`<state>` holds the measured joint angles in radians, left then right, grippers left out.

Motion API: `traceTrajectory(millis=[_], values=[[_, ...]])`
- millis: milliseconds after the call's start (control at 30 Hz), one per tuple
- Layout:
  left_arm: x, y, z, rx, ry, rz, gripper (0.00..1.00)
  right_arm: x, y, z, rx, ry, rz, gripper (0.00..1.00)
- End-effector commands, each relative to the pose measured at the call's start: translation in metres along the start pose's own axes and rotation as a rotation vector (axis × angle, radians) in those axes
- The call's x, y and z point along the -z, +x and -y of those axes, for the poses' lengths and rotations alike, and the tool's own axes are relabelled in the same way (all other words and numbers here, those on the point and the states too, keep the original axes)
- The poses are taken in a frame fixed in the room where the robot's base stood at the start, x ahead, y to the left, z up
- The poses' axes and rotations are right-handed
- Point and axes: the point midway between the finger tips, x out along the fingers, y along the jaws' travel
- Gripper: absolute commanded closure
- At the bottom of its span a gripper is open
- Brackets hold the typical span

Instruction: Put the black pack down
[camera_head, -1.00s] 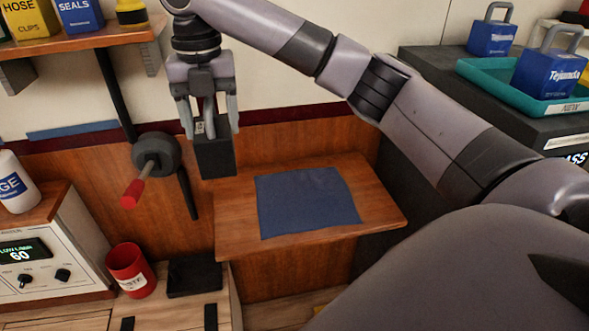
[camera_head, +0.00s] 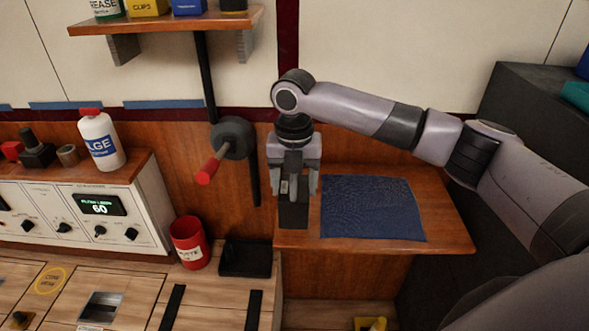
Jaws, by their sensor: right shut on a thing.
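My right gripper (camera_head: 293,187) points down and is shut on the black pack (camera_head: 293,214). The pack hangs upright below the fingers, over the left end of the wooden shelf (camera_head: 452,232). It is just left of the dark blue mat (camera_head: 372,208) on that shelf. I cannot tell whether the pack's bottom touches the shelf. My left gripper is not in view.
A crank with a red handle (camera_head: 209,170) juts from the wall left of the gripper. Below it stand a red cup (camera_head: 189,243) and a black tray (camera_head: 245,259). A white bottle (camera_head: 101,140) stands on the control box (camera_head: 147,205). The blue mat is bare.

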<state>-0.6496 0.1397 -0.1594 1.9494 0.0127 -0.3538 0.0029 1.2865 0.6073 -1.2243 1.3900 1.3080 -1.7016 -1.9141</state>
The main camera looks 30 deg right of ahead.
Motion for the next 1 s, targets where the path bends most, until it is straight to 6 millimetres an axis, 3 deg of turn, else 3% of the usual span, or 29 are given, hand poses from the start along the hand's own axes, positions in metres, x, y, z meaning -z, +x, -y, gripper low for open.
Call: traceTrajectory(millis=[333,767,800,867,1000], values=[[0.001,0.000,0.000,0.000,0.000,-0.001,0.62,-0.001,0.036,-0.001,-0.004,-0.001,0.004,1.00],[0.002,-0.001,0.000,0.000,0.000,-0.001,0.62,-0.001,0.040,-0.001,-0.005,0.000,0.004,1.00],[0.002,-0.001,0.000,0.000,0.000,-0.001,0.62,0.000,0.045,0.000,0.001,0.000,-0.001,0.31],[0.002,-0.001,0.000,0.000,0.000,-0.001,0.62,0.000,0.045,0.000,0.000,0.000,0.000,0.12],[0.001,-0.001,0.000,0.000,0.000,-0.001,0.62,0.000,0.045,0.000,0.001,0.000,0.000,0.09]])
